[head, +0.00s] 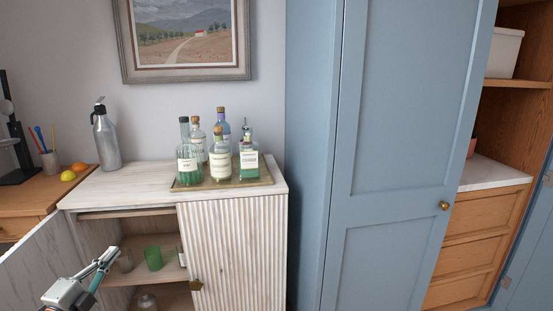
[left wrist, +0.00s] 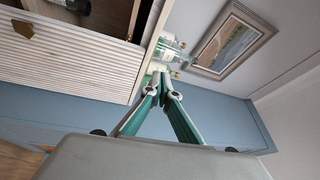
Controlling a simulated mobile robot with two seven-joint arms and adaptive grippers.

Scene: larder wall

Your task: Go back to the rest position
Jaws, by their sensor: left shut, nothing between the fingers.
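My left gripper (head: 107,257) is at the lower left of the head view, in front of the open side of a white wooden cabinet (head: 130,188). It is shut and empty. In the left wrist view its fingers (left wrist: 168,75) meet at the tips, with the fluted cabinet front (left wrist: 75,60) to the left and bottles (left wrist: 168,52) beyond. My right gripper is in neither view.
The cabinet's left door (head: 35,262) stands open; its fluted right door (head: 240,250) is shut. Green glasses (head: 153,257) stand inside. Several bottles (head: 219,160) stand on a tray (head: 255,182) on top. A tall blue cupboard door (head: 400,130) is at the right.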

